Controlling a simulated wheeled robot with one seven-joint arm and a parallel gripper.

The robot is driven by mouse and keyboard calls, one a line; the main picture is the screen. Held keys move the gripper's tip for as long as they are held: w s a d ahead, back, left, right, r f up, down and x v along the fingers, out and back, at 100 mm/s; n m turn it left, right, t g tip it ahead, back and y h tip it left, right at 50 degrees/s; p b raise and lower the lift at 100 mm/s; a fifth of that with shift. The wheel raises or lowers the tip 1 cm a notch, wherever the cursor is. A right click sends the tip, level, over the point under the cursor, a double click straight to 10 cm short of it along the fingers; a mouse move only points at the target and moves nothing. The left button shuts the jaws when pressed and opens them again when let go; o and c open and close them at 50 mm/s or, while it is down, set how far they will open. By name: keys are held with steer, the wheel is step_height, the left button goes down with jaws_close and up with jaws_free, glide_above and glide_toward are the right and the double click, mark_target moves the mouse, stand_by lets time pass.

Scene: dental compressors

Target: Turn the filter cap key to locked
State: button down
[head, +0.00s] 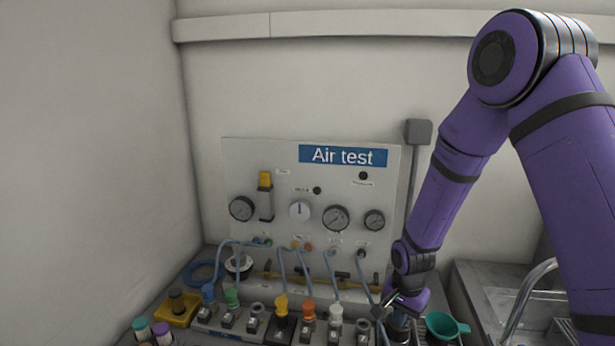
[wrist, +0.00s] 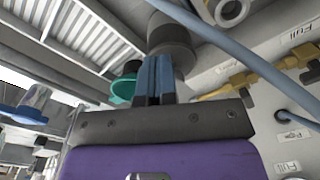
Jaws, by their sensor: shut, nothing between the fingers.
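My gripper (head: 384,306) is low at the right end of the bench row, in front of the Air test panel. In the wrist view its two blue fingers (wrist: 153,78) are together with nothing between them. Just beyond the fingertips is a dark grey cylindrical fitting (wrist: 172,38). The fingertips overlap its lower edge in the picture; I cannot tell whether they touch it. In the head view a grey cylinder (head: 398,325) stands under my gripper, partly hidden by it. No lettering marks the filter cap key, and its turn position cannot be read.
The Air test panel (head: 230,180) carries gauges and a white knob (head: 300,210). Blue hoses run down to a row of coloured caps, including a yellow one (head: 281,303) and an orange one (head: 308,309). A teal funnel (head: 446,326) is close right of my gripper, before a sink.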

steer(key=shift+s+a+f, duration=0.1)
steer(key=shift+a+f, duration=0.15)
steer(key=shift+f, duration=0.15)
steer(key=shift+w+a, duration=0.5)
steer(key=shift+a, duration=0.1)
steer(key=shift+w, duration=0.1)
stand_by(0.6)
steer(key=c, duration=1.9)
jaws_free()
steer(key=shift+a, duration=0.2)
steer(key=shift+o, duration=0.3)
steer(key=shift+s+a, duration=0.15)
steer(key=shift+s, duration=0.05)
steer(key=shift+w+r, duration=0.15)
steer(key=shift+r, duration=0.95)
steer(key=shift+w+r, duration=0.15)
steer(key=shift+r, duration=0.9)
jaws_close()
steer(key=shift+r, duration=0.8)
